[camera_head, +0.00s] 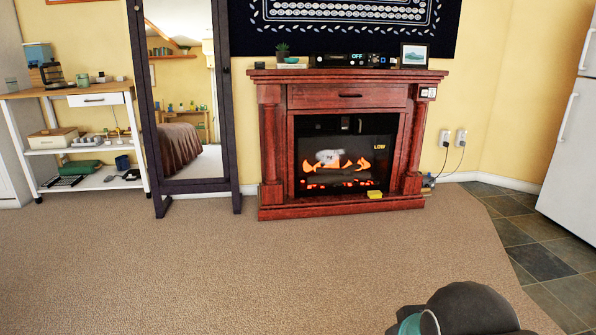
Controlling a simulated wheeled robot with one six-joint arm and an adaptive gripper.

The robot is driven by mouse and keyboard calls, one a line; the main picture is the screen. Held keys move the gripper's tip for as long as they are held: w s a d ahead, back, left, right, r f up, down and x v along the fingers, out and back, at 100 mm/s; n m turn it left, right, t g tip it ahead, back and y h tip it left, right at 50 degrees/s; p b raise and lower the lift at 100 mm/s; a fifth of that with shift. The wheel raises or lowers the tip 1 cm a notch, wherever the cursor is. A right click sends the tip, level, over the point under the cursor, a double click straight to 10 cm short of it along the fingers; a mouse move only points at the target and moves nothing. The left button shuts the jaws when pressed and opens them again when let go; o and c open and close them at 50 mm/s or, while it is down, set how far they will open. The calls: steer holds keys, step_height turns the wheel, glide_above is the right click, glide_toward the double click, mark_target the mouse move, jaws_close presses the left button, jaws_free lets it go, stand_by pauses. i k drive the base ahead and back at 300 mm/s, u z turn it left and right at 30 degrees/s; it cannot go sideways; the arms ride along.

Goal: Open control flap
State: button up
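A dark red wooden electric fireplace (272,150) stands against the yellow wall, right of the picture's middle. Its upper front has a wide red panel (318,97) with a dark handle (350,95), which looks like the control flap. The panel appears shut, flush with the front. Below it, the black firebox glass (312,150) shows flames and the word LOW. My gripper is not in view. A dark rounded part with a teal ring at the bottom right is likely my own arm, well short of the fireplace.
Open beige carpet (250,265) lies before the fireplace. A small yellow object (375,195) sits at its base. A standing mirror (138,100) and shelf cart (85,150) are left. Dark tiles (540,262) and a white fridge (575,150) are right. A black box (340,61) tops the mantel.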

mark_target(367, 124)
steer(key=u, duration=0.05)
steer(key=i, duration=1.85)
steer(key=z, duration=0.65)
steer(key=i, duration=1.2)
steer(key=z, duration=0.35)
